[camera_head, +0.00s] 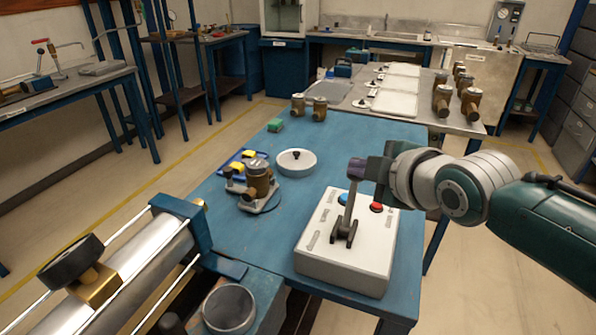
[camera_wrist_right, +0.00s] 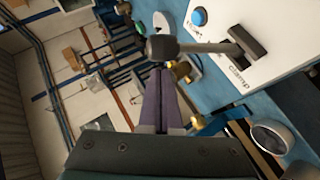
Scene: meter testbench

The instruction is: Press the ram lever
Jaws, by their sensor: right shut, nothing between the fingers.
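The ram lever (camera_head: 350,212) rises nearly upright from a black bracket on top of a light grey control box (camera_head: 335,262). Its rod and dark knob (camera_wrist_right: 161,47) also show in the right wrist view. My right gripper (camera_head: 359,169) comes in from the right and is at the top of the lever. In the right wrist view its narrow purple fingers (camera_wrist_right: 160,75) are shut with nothing between them. The fingertips lie close to the knob; I cannot tell whether they touch. My left gripper is not in view.
The box has a blue button (camera_head: 343,198) and a red button (camera_head: 376,207). A brass meter (camera_head: 259,180) and a white round dish (camera_head: 296,162) stand on the blue table (camera_head: 340,135). A large cylinder assembly (camera_head: 140,270) fills the lower left. Blue tabletop is bare behind the box.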

